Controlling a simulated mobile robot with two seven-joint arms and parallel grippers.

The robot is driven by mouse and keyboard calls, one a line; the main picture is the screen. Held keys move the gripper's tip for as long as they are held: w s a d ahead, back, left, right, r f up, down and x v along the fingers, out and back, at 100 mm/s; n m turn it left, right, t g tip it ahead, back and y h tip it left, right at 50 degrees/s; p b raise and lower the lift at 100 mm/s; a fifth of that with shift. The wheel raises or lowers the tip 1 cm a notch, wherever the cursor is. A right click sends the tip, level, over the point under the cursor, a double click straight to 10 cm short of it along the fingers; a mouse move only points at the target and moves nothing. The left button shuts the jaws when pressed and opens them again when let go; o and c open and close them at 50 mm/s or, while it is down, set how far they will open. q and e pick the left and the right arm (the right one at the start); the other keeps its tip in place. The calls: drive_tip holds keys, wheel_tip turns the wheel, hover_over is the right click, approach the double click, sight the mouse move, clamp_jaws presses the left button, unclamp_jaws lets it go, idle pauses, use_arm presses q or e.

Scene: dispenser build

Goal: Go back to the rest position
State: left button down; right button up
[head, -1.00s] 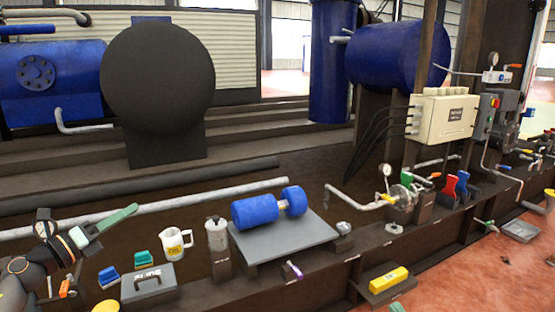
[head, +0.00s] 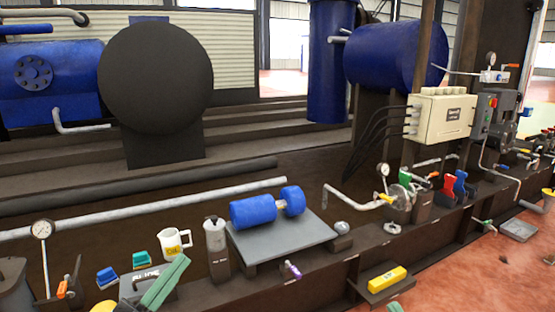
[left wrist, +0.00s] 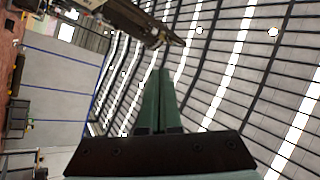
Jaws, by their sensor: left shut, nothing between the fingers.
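My left gripper (head: 165,283) is at the lower left of the head view. Its two long green fingers lie together, pointing up and to the right, in front of the dark grey block with a handle (head: 135,283), which they partly hide. In the left wrist view its fingers (left wrist: 160,85) are closed with nothing between them, against the ceiling.
A blue cylinder (head: 254,210) lies on a grey plate (head: 285,240). A yellow block (head: 388,278) lies at the front.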

use_arm(q)
drive_tip(key=s+d+r+n+t+h+p, duration=0.1)
drive_tip(key=s+d+r+n, duration=0.15)
drive_tip(key=s+r, duration=0.45)
drive_tip(key=s+d+r+n+t+p, duration=0.1)
drive_tip(key=s+d+r+n+p, duration=0.2)
drive_tip(key=s, duration=0.8)
drive_tip(key=w+a+f+n+g+y+p, duration=0.3)
drive_tip(key=w+n+y+p, duration=0.55)
drive_tip(key=p, duration=1.05)
use_arm(e)
drive_tip(key=w+d+m+g+h, duration=0.35)
drive_tip(key=w+m+h, duration=0.35)
drive_tip(key=h, duration=0.3)
use_arm(q)
drive_tip(key=s+a+f+g+y+p, duration=0.1)
drive_tip(key=s+f+g+y+p, duration=0.3)
drive_tip(key=p, duration=1.3)
drive_tip(key=shift+s+a+f+n+g, duration=0.4)
drive_tip(key=shift+s+f+g, duration=0.8)
drive_tip(key=shift+s+g, duration=1.7)
use_arm(e)
drive_tip(key=s+d+f+m+g+h, duration=0.2)
drive_tip(key=s+f+m+g, duration=0.1)
drive_tip(key=s+f+g, duration=0.3)
drive_tip(key=shift+s+f+g+h, duration=0.2)
drive_tip(key=shift+s+g+h, duration=0.1)
drive_tip(key=shift+s+g, duration=1.25)
